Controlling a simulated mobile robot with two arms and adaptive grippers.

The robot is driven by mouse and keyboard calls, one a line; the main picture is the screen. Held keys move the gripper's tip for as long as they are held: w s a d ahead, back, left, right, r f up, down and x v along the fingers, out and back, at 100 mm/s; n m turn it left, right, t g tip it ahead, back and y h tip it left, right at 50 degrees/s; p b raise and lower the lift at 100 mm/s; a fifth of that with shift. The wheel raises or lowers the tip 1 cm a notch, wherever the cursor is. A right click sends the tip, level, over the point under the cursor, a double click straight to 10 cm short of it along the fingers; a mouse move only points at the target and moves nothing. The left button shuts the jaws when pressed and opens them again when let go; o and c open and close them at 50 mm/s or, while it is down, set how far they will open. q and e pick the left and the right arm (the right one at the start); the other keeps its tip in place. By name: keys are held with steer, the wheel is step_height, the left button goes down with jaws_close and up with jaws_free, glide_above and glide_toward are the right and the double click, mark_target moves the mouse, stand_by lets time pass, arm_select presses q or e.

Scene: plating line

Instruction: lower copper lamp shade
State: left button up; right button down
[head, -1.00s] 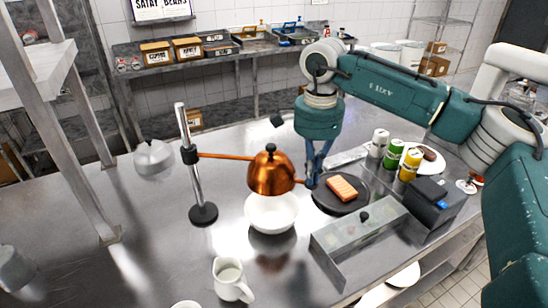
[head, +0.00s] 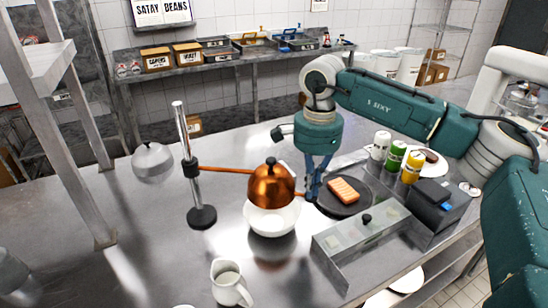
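The copper lamp shade (head: 271,188) is a shiny dome with a dark knob on top. It hangs from a copper arm (head: 225,170) that runs to a dark clamp on an upright metal post (head: 185,140). Its lower rim is at the top of a white bowl (head: 270,224) and covers the bowl's opening; I cannot tell whether they touch. My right gripper (head: 311,195) is at the short copper handle on the shade's right side, its fingers close together on it. My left gripper is out of view.
A dark round plate (head: 325,209) with an orange fillet is right of the gripper. A clear-walled bin (head: 335,243), coloured bottles (head: 396,157) and a dark box (head: 422,206) stand further right. A white jug (head: 228,285) is in front. A grey dome (head: 152,163) is left of the post.

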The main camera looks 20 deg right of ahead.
steer(key=shift+f, duration=0.35)
step_height(320, 180, up, 9)
steer(key=p, duration=0.6)
steer(key=shift+r, duration=0.15)
stand_by(0.4)
